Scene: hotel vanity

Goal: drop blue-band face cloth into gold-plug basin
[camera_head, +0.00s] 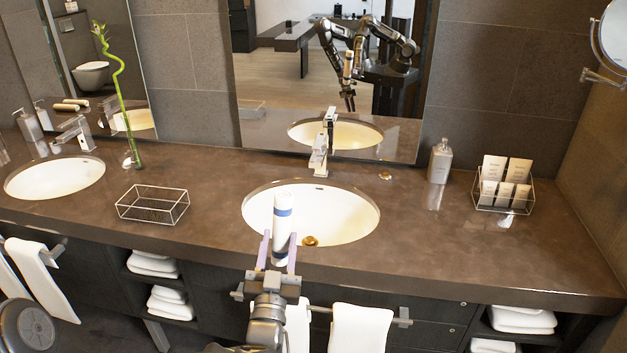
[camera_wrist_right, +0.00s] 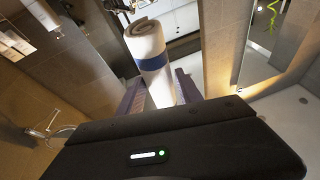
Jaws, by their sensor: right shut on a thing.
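The blue-band face cloth (camera_head: 283,212) is a white roll with a blue band, held upright. My right gripper (camera_head: 278,254) is shut on its lower part. In the head view the cloth overlaps the front of the gold-plug basin (camera_head: 345,212); its exact height above the basin is hard to tell. The gold plug (camera_head: 310,241) shows at the basin bottom, just right of the cloth. In the right wrist view the cloth (camera_wrist_right: 150,57) stands between the two fingers (camera_wrist_right: 157,92). My left gripper is not in view.
A faucet (camera_head: 319,155) stands behind the basin. A wire basket (camera_head: 153,205) sits to the left, near another basin (camera_head: 55,178). A soap bottle (camera_head: 440,161) and a rack of tubes (camera_head: 504,184) stand at right. White towels (camera_head: 360,328) hang below the counter front.

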